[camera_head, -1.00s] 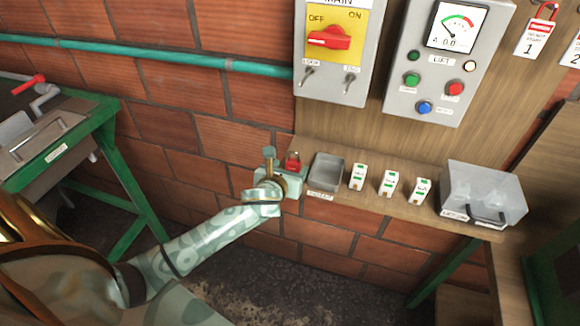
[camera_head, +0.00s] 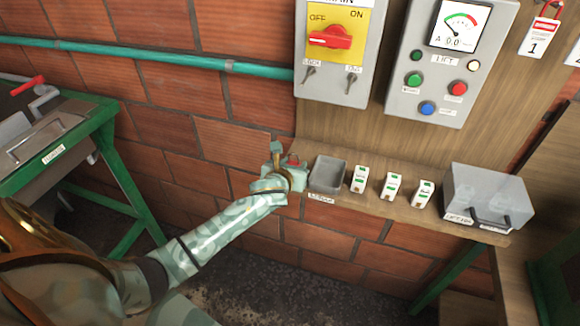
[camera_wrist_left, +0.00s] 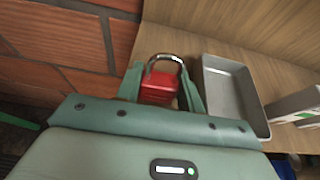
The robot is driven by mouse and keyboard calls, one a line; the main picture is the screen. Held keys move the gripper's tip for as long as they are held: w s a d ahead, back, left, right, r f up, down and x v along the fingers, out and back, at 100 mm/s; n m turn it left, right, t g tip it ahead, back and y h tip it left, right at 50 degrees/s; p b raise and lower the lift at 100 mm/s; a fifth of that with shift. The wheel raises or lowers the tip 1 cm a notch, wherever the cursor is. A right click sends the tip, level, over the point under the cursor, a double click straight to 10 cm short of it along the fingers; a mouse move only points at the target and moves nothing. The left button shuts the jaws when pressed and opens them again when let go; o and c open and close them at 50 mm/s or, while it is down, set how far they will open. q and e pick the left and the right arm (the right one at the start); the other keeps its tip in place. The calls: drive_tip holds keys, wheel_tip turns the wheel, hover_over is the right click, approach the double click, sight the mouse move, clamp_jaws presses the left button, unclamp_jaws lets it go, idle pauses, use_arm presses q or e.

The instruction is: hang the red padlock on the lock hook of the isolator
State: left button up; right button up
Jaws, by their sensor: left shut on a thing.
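The red padlock (camera_wrist_left: 159,88) with its metal shackle up sits between the two fingers of my left gripper (camera_wrist_left: 160,92) in the left wrist view. The left gripper is shut on it, at the left end of the wooden shelf. In the head view the padlock (camera_head: 293,161) shows only in part behind the left gripper (camera_head: 285,165). The isolator (camera_head: 341,60) is a grey box with a yellow plate and a red handle turned toward OFF. Two small hooks hang below the plate; the lock hook (camera_head: 309,75) is the left one. My right gripper is out of view.
A grey tray (camera_head: 328,174) stands close right of the left gripper. Several white fuses (camera_head: 393,187) and a clear-lidded box (camera_head: 488,195) stand farther right on the shelf (camera_head: 378,205). The lift panel (camera_head: 450,65) hangs above. A brick wall (camera_head: 235,145) lies behind.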

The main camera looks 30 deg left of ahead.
use_arm(q)
drive_tip(key=shift+r, duration=0.1)
drive_tip(key=shift+r, duration=0.35)
wheel_tip(320, 180, up, 3)
drive_tip(key=shift+f+p, duration=0.15)
drive_tip(key=shift+p, duration=0.7)
drive_tip(key=s+d+r+m+h+b, duration=0.2)
drive_tip(key=s+d+r+b, duration=0.3)
drive_tip(key=s+d+r, duration=0.4)
drive_tip(key=s+d+h, duration=0.1)
drive_tip(key=s+d, duration=0.2)
drive_tip(key=shift+s+d+m, duration=0.25)
drive_tip(key=shift+d+m, duration=0.05)
drive_tip(key=shift+d, duration=0.1)
drive_tip(key=shift+r, duration=0.2)
